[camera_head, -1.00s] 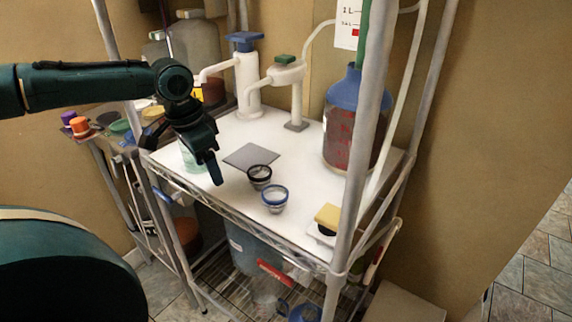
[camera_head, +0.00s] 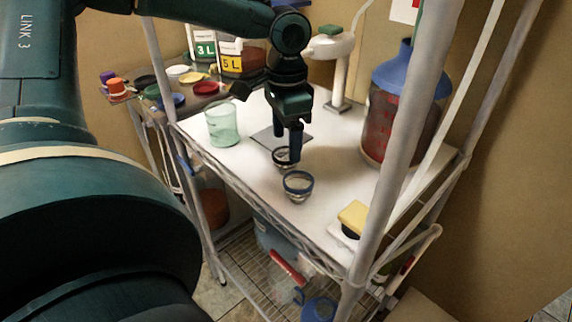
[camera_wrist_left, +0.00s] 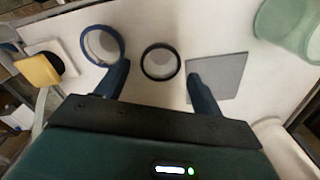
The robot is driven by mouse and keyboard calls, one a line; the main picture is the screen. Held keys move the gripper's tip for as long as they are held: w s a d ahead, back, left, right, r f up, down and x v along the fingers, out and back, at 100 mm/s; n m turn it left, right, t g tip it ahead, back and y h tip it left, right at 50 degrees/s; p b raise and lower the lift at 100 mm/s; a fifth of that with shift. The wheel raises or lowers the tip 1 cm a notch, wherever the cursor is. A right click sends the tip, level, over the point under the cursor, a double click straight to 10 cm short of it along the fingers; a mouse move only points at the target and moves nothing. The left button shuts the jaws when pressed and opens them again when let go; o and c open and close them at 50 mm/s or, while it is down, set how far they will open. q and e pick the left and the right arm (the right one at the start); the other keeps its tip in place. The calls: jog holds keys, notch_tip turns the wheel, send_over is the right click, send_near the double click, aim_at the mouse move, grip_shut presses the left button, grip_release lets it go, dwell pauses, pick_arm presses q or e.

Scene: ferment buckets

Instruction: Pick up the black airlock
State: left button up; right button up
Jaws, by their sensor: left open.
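The black airlock, a small clear cup with a black rim (camera_head: 283,158), stands on the white shelf top. It also shows in the left wrist view (camera_wrist_left: 160,61), ahead of and between my two fingers. My left gripper (camera_head: 288,150) is open and empty, pointing down just above the black airlock and partly hiding it in the head view. In the left wrist view the gripper (camera_wrist_left: 157,85) shows a wide gap between its blue fingertips. I see no finger touching the airlock. My right gripper is not in view.
A blue-rimmed cup (camera_head: 298,186) stands close beside the black one. A grey mat (camera_head: 262,138) lies behind, a green-tinted glass (camera_head: 222,126) to the left. A yellow sponge (camera_head: 353,216) sits near the front right. A rack post (camera_head: 398,150) rises before the red-filled jug (camera_head: 384,125).

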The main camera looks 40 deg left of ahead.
aim_at(286, 156)
pick_arm(q)
notch_tip(286, 156, down, 5)
dwell(0.3)
jog(key=shift+c, duration=0.5)
jog(key=c, duration=0.9)
